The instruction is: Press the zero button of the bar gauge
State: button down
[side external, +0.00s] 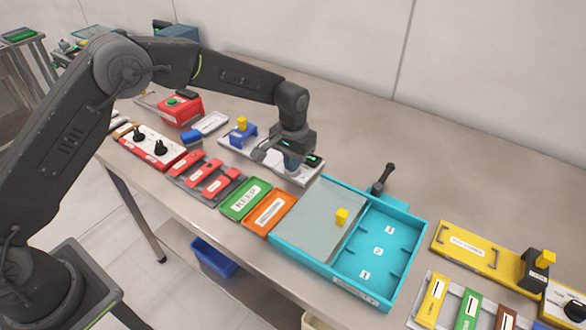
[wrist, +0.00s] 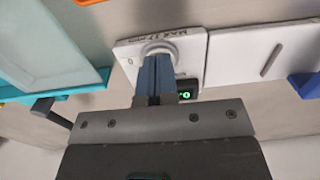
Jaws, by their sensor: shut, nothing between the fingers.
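A white gauge plate (side external: 310,175) lies on the table under my gripper. In the wrist view the plate (wrist: 128,50) bears printed text, partly readable as "MAX 27 mm", and a small dark display (wrist: 186,90) with green characters. A round pale piece (wrist: 153,46) stands on the plate at my fingertips. I cannot tell whether it is the zero button, or whether my fingers touch it. My gripper (side external: 290,166) points down over the plate; its blue fingers (wrist: 156,58) are shut with nothing between them. The fingers hide part of the plate.
A teal tray (side external: 395,290) with numbered compartments, a clear cover and a black handle (side external: 382,178) stands to the right. Green (side external: 245,199) and orange (side external: 268,212) plates lie in front. A blue holder with a yellow block (side external: 241,124) stands to the left. The table behind is clear.

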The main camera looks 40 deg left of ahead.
jog(key=shift+r, duration=3)
jog(key=shift+r, duration=0.1)
jog(key=s+a+r+t, duration=0.1)
jog(key=s+a+r, duration=0.2)
jog(key=s+r, duration=0.45)
jog(key=s+a+r+t, duration=0.2)
jog(key=s+a+r, duration=0.1)
jog(key=s+r, duration=0.4)
jog(key=s+a+t, duration=0.1)
jog(key=s+a, duration=0.1)
jog(key=s, duration=0.7)
jog(key=s+a+t, duration=0.1)
jog(key=s+a, duration=0.1)
jog(key=s, duration=0.7)
jog(key=shift+r+t, duration=0.25)
jog(key=shift+t, duration=0.05)
